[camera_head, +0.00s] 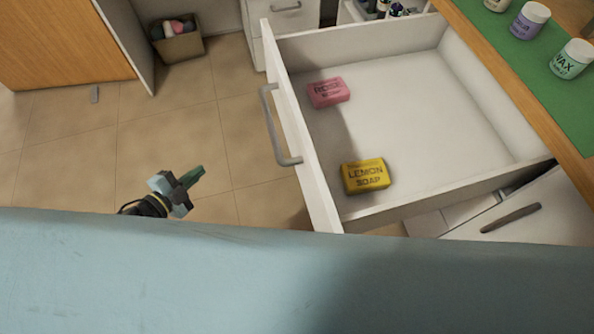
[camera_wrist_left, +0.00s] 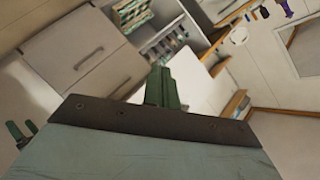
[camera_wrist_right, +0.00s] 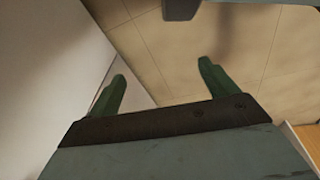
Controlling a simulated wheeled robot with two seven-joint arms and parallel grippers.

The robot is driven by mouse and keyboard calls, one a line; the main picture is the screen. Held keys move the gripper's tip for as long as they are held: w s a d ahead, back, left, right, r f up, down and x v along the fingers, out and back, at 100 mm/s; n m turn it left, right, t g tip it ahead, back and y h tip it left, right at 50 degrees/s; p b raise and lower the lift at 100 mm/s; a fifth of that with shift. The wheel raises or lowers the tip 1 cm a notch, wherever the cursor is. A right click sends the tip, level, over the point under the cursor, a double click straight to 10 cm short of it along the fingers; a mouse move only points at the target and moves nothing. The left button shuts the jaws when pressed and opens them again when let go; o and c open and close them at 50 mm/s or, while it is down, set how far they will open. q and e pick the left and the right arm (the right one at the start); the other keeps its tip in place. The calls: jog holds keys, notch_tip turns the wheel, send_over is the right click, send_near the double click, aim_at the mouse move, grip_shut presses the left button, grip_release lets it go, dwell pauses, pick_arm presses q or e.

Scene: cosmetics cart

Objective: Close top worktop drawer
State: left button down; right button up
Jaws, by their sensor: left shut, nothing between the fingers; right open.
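The top worktop drawer (camera_head: 400,95) is pulled out in the head view, with a white front panel and a grey bar handle (camera_head: 275,130) on its left side. A pink soap (camera_head: 328,92) and a yellow lemon soap (camera_head: 366,176) lie inside it. My left gripper (camera_head: 192,178) is left of the drawer front, apart from it, over the floor. Its fingers are together and empty, as the left wrist view (camera_wrist_left: 163,90) also shows. My right gripper is not visible in the head view. In the right wrist view its two fingers (camera_wrist_right: 162,85) are spread and empty.
The wooden worktop with a green mat (camera_head: 550,85) and several jars, such as the wax jar (camera_head: 571,59), is at the right. A basket (camera_head: 177,40) stands on the floor at the back left.

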pick_arm(q)
jog(key=d+r+m+g+h+b, duration=0.2)
jog(key=d+r+m+h+b, duration=0.2)
jog(key=d+r+m+h, duration=0.3)
jog(key=m+g+h+b, duration=0.25)
jog(key=m+g, duration=0.25)
jog(key=m, duration=0.3)
send_near(298, 155)
jog(key=shift+h, duration=0.25)
jog(key=x, duration=0.4)
jog(key=f+x, duration=0.1)
jog(key=x, duration=0.1)
jog(key=shift+w+d, duration=0.2)
jog(key=shift+d, duration=0.15)
pick_arm(e)
jog(key=w+a+r, duration=0.1)
jog(key=w+r, duration=0.4)
jog(key=w, duration=0.1)
jog(key=shift+w+r+t, duration=0.15)
jog(key=shift+r+t, duration=0.25)
